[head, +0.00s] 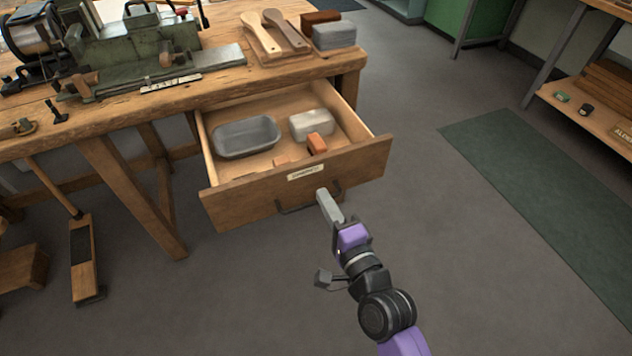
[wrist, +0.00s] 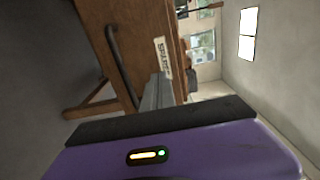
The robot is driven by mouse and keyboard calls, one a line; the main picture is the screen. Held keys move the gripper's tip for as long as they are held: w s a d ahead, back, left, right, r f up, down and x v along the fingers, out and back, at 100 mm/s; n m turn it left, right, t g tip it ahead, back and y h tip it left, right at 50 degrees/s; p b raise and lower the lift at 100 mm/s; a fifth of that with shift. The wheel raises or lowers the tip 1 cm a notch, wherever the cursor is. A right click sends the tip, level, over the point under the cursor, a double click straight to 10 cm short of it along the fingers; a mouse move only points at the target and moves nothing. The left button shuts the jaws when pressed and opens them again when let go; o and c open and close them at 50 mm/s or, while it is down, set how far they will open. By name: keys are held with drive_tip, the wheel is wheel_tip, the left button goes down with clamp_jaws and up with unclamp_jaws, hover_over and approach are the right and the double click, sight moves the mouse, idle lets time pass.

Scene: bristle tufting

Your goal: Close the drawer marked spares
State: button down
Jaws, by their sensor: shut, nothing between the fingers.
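The wooden drawer (head: 362,165) is pulled well out from under the workbench. Its front carries a pale label (head: 305,173), which reads as spares in the wrist view (wrist: 162,54), and a dark bar handle (head: 292,208). My gripper (head: 322,194) is shut and empty, at the drawer front just right of the label and by the handle's right end. In the wrist view the grey fingers (wrist: 158,90) point at the drawer front below the label. I cannot tell whether they touch it.
The drawer holds a grey tray (head: 246,153), a pale box (head: 311,122) and an orange-brown block (head: 317,144). The workbench (head: 130,104) carries a green machine (head: 130,58) and wooden brush bodies (head: 272,40). Floor right of the drawer is clear, with a dark mat (head: 540,160).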

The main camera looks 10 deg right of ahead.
sight(310, 174)
drive_tip(key=shift+x, duration=2.6)
